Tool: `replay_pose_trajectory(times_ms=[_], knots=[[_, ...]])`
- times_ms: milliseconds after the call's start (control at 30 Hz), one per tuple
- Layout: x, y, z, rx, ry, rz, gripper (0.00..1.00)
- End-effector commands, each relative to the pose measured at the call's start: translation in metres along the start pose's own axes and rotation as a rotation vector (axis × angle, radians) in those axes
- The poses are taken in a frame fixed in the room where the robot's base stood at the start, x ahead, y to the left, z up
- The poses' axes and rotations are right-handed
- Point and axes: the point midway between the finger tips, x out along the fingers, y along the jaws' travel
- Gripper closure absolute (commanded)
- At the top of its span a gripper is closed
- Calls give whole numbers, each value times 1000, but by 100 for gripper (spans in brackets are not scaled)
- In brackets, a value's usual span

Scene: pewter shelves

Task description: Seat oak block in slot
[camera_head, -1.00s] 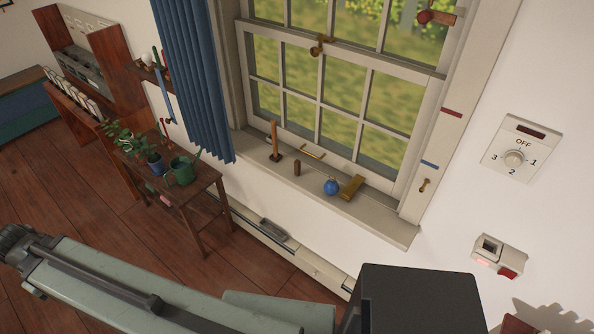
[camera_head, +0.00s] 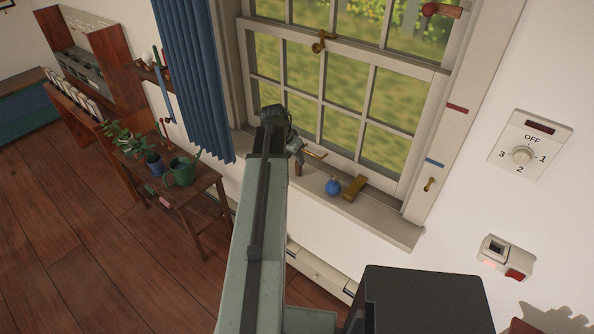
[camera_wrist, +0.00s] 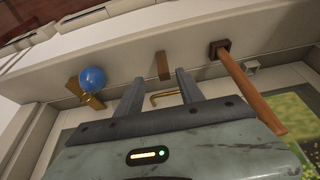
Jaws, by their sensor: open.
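A small upright brown wooden block (camera_wrist: 163,66) stands on the window sill; it looks like the oak block. In the wrist view it shows just beyond and between the fingertips of my gripper (camera_wrist: 160,78), which is open and empty. In the head view my gripper (camera_head: 296,148) is over the sill, and only the lower part of the block (camera_head: 298,170) shows beneath it. I cannot tell how far apart they are. I cannot make out a slot for the block with certainty in either view.
A brass window handle (camera_wrist: 163,95) is close behind. The sill's right end (camera_head: 395,225) is clear.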

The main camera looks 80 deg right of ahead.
Motion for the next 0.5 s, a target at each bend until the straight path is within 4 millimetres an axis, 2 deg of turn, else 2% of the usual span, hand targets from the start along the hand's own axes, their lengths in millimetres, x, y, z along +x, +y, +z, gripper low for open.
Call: replay_pose_trajectory(times_ms=[200, 367, 500], knots=[[26, -2, 3, -3, -1, -1, 55], [27, -3, 2, -6, -1, -2, 55], [44, -6, 3, -6, -1, -2, 55]])
